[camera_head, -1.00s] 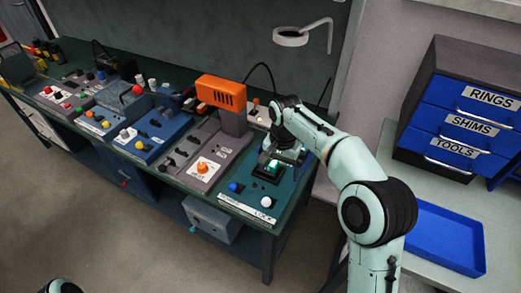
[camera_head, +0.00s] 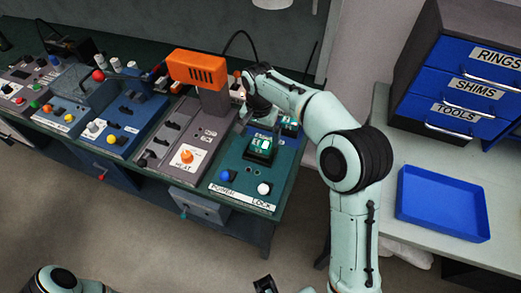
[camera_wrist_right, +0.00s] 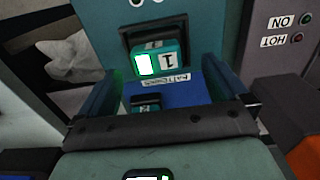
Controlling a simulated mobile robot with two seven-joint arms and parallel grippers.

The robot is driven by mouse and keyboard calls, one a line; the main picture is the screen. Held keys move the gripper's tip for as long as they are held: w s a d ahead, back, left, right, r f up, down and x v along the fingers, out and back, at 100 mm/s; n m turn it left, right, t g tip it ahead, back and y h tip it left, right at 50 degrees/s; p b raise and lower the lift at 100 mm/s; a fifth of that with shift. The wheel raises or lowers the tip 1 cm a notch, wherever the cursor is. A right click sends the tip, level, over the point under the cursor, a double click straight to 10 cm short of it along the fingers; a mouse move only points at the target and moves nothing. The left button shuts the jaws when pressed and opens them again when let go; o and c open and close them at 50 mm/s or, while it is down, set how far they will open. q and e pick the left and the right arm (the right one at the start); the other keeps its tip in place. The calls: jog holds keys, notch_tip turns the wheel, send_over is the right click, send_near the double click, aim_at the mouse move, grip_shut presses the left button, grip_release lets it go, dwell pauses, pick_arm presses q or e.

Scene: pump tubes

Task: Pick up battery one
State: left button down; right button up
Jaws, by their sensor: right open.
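Battery one (camera_wrist_right: 166,62), a teal block marked "1" with a lit face, sits in a dark socket on the teal panel (camera_wrist_right: 200,22). In the head view it appears to be the nearer green-lit battery (camera_head: 262,146). A second battery (camera_wrist_right: 146,103) sits in the right wrist view close to my palm; it also shows farther back in the head view (camera_head: 289,124). My right gripper (camera_wrist_right: 160,75) is open, its fingers on either side of the batteries and nothing held. In the head view it (camera_head: 246,112) is partly hidden by its wrist. My left gripper is not in view.
A grey heat station (camera_head: 188,140) with an orange top (camera_head: 197,68) stands left of the panel. White and blue knobs (camera_head: 264,188) stand at the panel's front edge. On the right, an empty blue tray (camera_head: 443,205) lies before a drawer cabinet (camera_head: 460,80).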

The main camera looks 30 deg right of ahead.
aim_at(261, 143)
notch_tip(261, 143, down, 5)
jog(key=shift+s+d+f+b, duration=0.1)
jog(key=shift+s+d+b, duration=0.05)
jog(key=shift+b, duration=0.15)
jog(key=c, duration=1)
jog(key=shift+c, duration=1)
jog(key=shift+r, duration=0.2)
